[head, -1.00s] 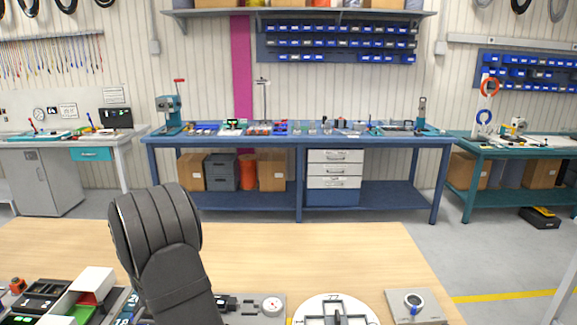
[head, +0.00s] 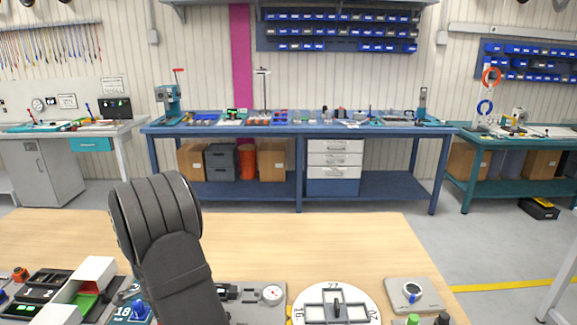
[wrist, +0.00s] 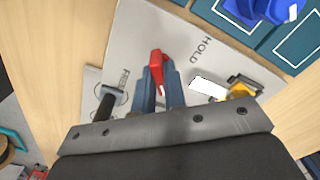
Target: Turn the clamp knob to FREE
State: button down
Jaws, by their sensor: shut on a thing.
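In the wrist view the red clamp knob (wrist: 157,62) stands on a light grey plate (wrist: 142,35). The word HOLD is printed on the plate to the right of the knob. A second label, partly covered and hard to read, is on the left. My gripper (wrist: 161,76) is shut on the red knob, with one blue-grey finger on each side of it. The knob's handle points roughly up and down in this view, between the two labels. In the head view my dark arm hides the knob and my gripper.
A black handle (wrist: 106,102) is left of my gripper and a yellow part (wrist: 244,87) is right, both close. Blue pieces (wrist: 262,8) lie on teal panels at top right. In the head view a round white plate (head: 310,293) and a grey plate (head: 425,294) lie right of my arm.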

jog(key=shift+m, duration=2.2)
jog(key=m, duration=0.4)
jog(key=c, duration=1.5)
grip_release()
notch_tip(320, 180, up, 7)
